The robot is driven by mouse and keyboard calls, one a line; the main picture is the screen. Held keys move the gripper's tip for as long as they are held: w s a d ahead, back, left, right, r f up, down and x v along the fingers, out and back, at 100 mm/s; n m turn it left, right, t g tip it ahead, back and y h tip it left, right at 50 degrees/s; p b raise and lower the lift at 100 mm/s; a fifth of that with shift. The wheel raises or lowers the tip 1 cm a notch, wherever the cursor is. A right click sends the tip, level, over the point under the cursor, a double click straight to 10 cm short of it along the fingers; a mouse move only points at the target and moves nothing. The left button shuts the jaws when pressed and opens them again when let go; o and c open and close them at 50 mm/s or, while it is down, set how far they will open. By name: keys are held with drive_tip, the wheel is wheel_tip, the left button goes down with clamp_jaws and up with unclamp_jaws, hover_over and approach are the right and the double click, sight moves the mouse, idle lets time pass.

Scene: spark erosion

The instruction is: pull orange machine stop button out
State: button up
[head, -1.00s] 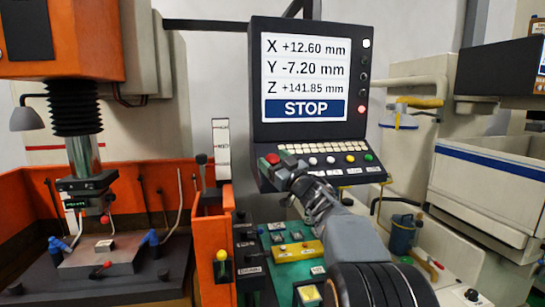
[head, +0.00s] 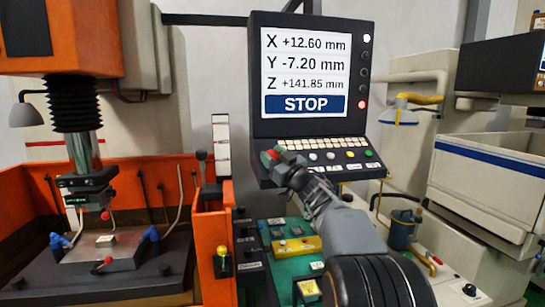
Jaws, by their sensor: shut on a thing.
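The orange machine's red stop button (head: 267,156) sits at the left end of the control panel below the screen. My gripper (head: 275,154) reaches it from the lower right and is shut on it. The grey fingers cover much of the button, so only its red left edge shows clearly. How far the button stands out from the panel cannot be told. The screen (head: 306,72) above reads STOP on a blue bar.
White, yellow and green buttons (head: 368,153) sit along the panel to the right of my gripper. A green board (head: 285,268) with switches lies below. The orange machine (head: 215,240) with its tank stands at left. A white machine (head: 490,185) stands at right.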

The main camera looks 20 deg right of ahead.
drive_tip(key=shift+c, duration=1.1)
drive_tip(key=shift+s+a+r, duration=0.1)
drive_tip(key=shift+s+r, duration=0.2)
drive_tip(key=shift+r, duration=0.3)
drive_tip(key=o, duration=1.3)
drive_tip(key=shift+s+f, duration=0.1)
drive_tip(key=shift+s+f, duration=0.15)
drive_tip(key=shift+s, duration=0.05)
drive_tip(key=b+v, duration=0.4)
drive_tip(key=v, duration=0.9)
drive_tip(key=shift+s+b, duration=0.15)
drive_tip(key=shift+b, duration=0.15)
